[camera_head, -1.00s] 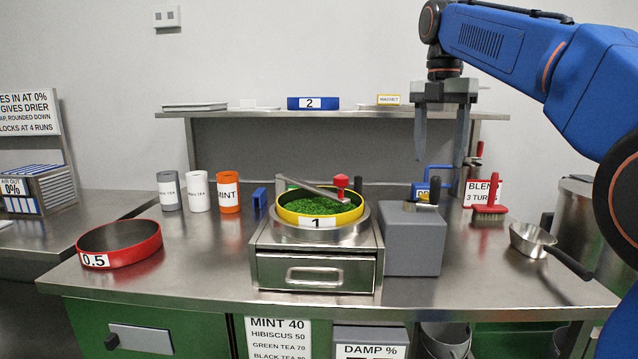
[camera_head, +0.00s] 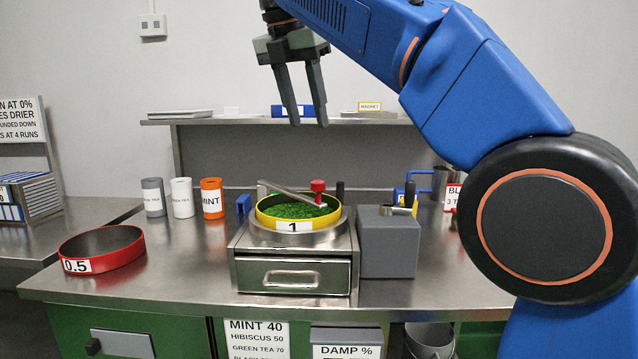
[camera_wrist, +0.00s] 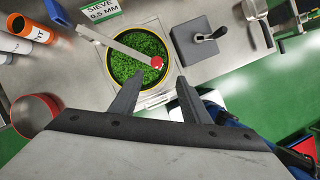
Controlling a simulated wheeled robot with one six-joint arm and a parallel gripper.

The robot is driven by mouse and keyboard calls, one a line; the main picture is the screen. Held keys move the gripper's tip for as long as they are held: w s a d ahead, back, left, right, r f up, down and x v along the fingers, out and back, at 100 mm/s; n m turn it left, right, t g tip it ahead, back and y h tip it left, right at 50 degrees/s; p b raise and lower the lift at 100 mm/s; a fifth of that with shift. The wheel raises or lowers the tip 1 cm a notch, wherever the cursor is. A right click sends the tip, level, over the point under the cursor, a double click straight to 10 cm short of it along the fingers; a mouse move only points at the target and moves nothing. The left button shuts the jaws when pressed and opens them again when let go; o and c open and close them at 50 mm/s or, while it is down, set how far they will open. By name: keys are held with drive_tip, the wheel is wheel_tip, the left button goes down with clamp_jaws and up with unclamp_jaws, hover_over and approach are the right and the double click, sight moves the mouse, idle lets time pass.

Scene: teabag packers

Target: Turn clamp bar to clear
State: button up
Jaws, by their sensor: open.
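The clamp bar (camera_head: 292,193) is a grey metal bar lying across the top of the yellow-rimmed sieve marked 1 (camera_head: 330,215). A red knob (camera_head: 318,186) stands at its right end. Green leaf fills the sieve, which sits on a metal sifter with a drawer (camera_head: 293,275). In the wrist view the bar (camera_wrist: 118,45) runs diagonally over the leaf, with the red knob (camera_wrist: 157,62) near the sieve's lower right rim. My gripper (camera_head: 307,122) is open and empty, high above the sieve. Its fingers (camera_wrist: 154,90) point toward the sieve, apart from the knob.
A grey box with a lever (camera_head: 388,243) stands right of the sifter. A red sieve marked 0.5 (camera_head: 110,262) sits at left. Grey, white and orange canisters (camera_head: 212,199) stand behind. A shelf (camera_head: 240,121) runs along the back.

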sight(318, 180)
drive_tip(key=x, duration=1)
drive_tip(key=a+x, duration=0.1)
drive_tip(key=x, duration=0.5)
drive_tip(key=shift+s+f, duration=0.1)
drive_tip(key=shift+f, duration=0.15)
drive_tip(key=shift+c, duration=0.6)
clamp_jaws()
